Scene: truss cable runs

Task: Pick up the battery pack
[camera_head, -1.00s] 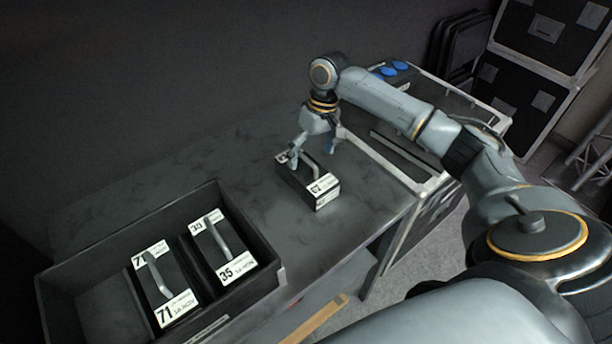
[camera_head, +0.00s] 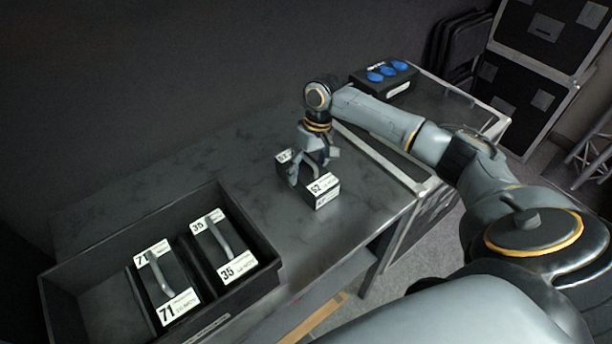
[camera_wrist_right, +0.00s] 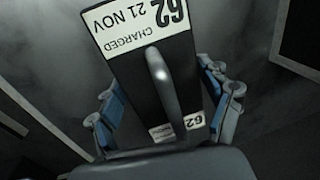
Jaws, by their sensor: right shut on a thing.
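The battery pack (camera_head: 325,192) is a black box with white end labels marked 62, standing on the grey table right of the bin. My right gripper (camera_head: 309,172) is down over it and shut on it. In the right wrist view, the pack (camera_wrist_right: 128,62) lies between the two blue-padded fingers of the gripper (camera_wrist_right: 164,103), with its grey handle upward. The label there reads 62, charged, 21 Nov. The pack appears to rest on the table. The finger contact is partly hidden. My left gripper is not in view.
A black open bin (camera_head: 268,246) at the left holds packs 71 (camera_head: 178,306) and 35 (camera_head: 234,268), with free room at its left side. A dark box with blue round parts (camera_head: 385,77) stands at the back right. The table behind the bin is clear.

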